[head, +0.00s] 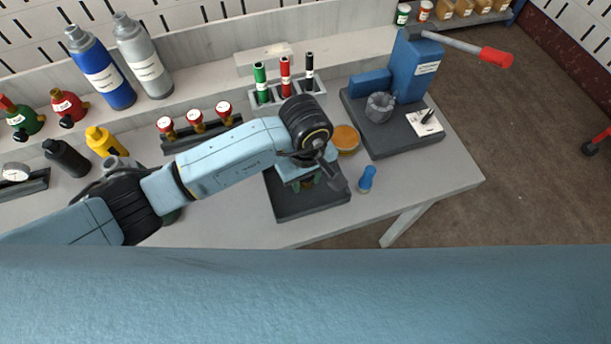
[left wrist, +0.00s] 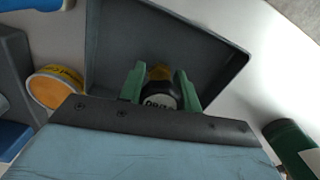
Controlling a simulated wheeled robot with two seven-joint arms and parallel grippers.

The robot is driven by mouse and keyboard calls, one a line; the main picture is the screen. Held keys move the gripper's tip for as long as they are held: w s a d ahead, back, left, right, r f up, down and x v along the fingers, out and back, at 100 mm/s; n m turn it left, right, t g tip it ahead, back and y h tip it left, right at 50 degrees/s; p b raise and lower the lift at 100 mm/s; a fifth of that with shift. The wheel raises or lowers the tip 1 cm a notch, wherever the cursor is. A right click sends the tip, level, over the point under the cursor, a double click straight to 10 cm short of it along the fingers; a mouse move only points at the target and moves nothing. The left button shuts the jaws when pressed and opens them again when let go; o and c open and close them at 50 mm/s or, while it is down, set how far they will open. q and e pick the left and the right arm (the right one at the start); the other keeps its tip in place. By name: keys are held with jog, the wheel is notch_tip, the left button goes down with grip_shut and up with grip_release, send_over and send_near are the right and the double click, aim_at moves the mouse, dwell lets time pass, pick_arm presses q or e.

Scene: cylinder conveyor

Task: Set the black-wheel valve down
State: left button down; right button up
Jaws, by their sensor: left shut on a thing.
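The black-wheel valve (left wrist: 160,94) is between the green fingers of my left gripper (left wrist: 161,88) in the left wrist view. Its black wheel carries white lettering, and a brass part shows beyond it. The gripper is shut on it. The valve is over the dark tray (left wrist: 205,45); I cannot tell whether it touches the tray floor. In the head view my left gripper (head: 307,184) points down over the dark tray (head: 313,207), and my arm hides most of the valve. My right gripper is in neither view.
An orange round tin (head: 346,138) and a blue bottle-like piece (head: 367,178) stand close to the tray's right. A blue press (head: 414,68) is farther right. Gauges (head: 195,120) and a marker rack (head: 288,97) are behind. The bench (head: 440,178) is clear at front right.

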pick_arm(q)
jog(key=shift+f, duration=0.1)
jog(key=c, duration=1)
grip_release()
notch_tip(320, 180, up, 12)
jog(key=shift+r+p, duration=0.2)
jog(key=shift+p, duration=0.3)
